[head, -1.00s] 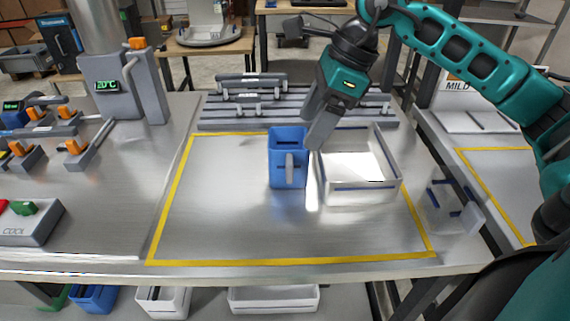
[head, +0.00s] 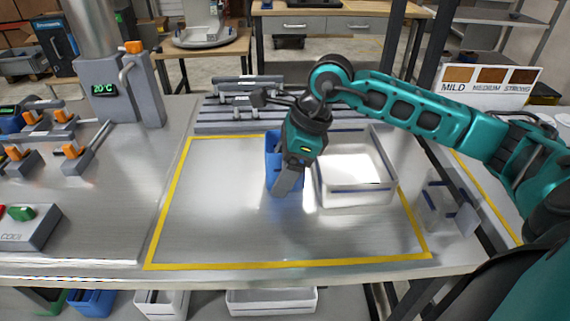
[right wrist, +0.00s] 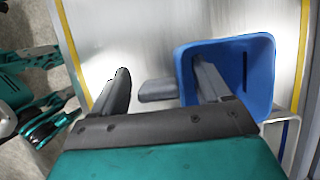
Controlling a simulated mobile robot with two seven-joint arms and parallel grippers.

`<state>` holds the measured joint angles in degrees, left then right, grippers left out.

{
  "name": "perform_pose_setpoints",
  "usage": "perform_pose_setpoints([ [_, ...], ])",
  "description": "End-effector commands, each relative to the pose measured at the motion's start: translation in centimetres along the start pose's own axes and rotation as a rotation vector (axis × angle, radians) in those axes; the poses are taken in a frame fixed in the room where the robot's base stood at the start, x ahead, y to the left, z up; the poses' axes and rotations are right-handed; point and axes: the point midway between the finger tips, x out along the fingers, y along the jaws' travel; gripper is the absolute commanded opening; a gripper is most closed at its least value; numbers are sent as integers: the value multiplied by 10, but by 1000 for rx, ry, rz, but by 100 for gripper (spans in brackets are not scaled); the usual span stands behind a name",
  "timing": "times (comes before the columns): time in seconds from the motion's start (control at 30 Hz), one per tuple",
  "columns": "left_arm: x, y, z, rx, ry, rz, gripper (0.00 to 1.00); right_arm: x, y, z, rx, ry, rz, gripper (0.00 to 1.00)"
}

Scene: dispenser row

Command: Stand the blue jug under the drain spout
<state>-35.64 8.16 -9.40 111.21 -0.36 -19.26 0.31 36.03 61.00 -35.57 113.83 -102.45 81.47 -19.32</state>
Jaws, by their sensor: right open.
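The blue jug (head: 270,165) stands upright inside the yellow-outlined area of the steel table, partly hidden behind my right gripper (head: 285,188). In the right wrist view the jug (right wrist: 262,75) shows its open top, and its grey handle (right wrist: 158,89) lies between the open fingers of my right gripper (right wrist: 162,72). One finger is over or inside the jug's mouth, the other is beyond the handle; I cannot tell if either touches. I cannot clearly pick out the drain spout.
A white bin (head: 355,195) stands close to the jug's right. A clear container (head: 440,205) is at the right edge. A grey dispenser unit (head: 130,98) with a 20°C display and orange-knobbed levers (head: 85,150) are at left. The outlined area's left part is free.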

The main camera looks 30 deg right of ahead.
Motion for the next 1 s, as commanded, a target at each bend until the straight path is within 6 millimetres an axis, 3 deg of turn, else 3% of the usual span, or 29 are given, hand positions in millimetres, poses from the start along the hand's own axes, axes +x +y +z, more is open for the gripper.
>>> perform_pose_setpoints([
  [0.07, 0, 0, 1, 0, -1, 0, 43, 0, 0, 0, 0, 0, 0, 77],
  [0.17, -1, 0, 2, -1, -3, 0, 43, 0, 0, 0, 0, 0, 0, 68],
  [0.83, -1, 0, 3, -1, -6, -1, 43, -1, 0, 0, -1, -1, -1, 4],
  [1.0, -1, 0, 3, -1, -6, -1, 43, -1, 0, 1, -1, -1, -1, 3],
])
